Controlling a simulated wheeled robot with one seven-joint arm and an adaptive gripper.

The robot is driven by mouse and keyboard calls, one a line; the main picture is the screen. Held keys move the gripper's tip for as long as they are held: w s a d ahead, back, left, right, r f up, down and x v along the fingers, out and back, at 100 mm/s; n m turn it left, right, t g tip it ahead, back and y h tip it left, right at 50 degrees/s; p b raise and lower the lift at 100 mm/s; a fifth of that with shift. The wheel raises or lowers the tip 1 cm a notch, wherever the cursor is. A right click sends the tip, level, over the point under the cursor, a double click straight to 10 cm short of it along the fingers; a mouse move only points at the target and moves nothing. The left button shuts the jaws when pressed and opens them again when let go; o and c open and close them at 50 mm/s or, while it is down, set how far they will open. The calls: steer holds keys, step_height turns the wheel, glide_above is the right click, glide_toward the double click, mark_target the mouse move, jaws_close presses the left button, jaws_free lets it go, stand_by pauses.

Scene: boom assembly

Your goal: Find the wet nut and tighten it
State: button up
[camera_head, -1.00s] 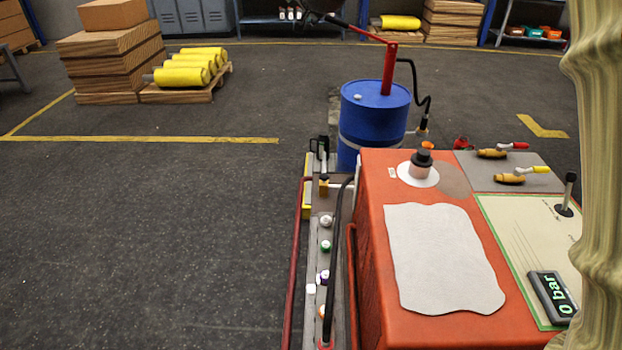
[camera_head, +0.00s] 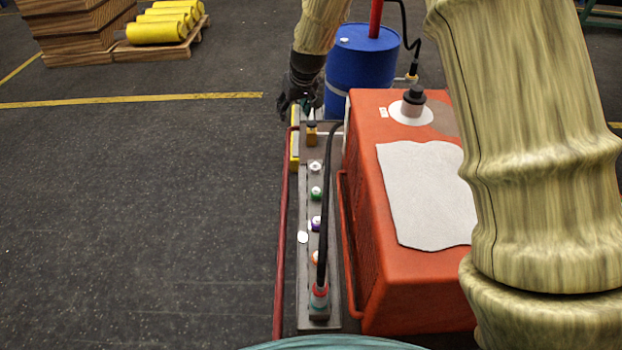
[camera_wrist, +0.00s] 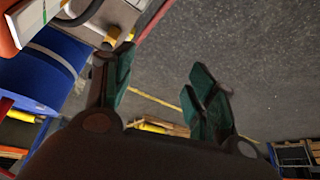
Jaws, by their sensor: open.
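Several small fittings sit in a row along a narrow grey rail (camera_head: 305,285) beside the orange machine: white (camera_head: 314,166), green (camera_head: 315,193), purple (camera_head: 315,224) and orange (camera_head: 316,257). A small white patch (camera_head: 303,237) lies beside the purple one. I cannot tell which nut is wet.
The orange machine (camera_head: 400,290) stands right of the rail, with a grey cloth (camera_head: 425,195) on top. A black hose (camera_head: 325,200) runs along the rail. A blue drum (camera_head: 360,65) stands behind. A red bar (camera_head: 282,230) edges the left side; the floor beyond is clear.

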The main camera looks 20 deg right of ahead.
steer(key=s+f+n+g+b, duration=0.2)
steer(key=s+f+g, duration=0.1)
steer(key=s+f, duration=0.8)
steer(key=n+g+b, duration=0.2)
glide_toward(316, 221)
steer(key=shift+h, duration=0.3)
step_height(316, 221, down, 9)
steer(key=shift+w+a+f+b, duration=0.1)
steer(key=shift+w+a+b, duration=0.05)
steer(key=shift+b, duration=0.5)
steer(key=c, duration=1)
steer(key=shift+a, duration=0.35)
steer(key=shift+c, duration=0.2)
steer(key=shift+d, duration=0.25)
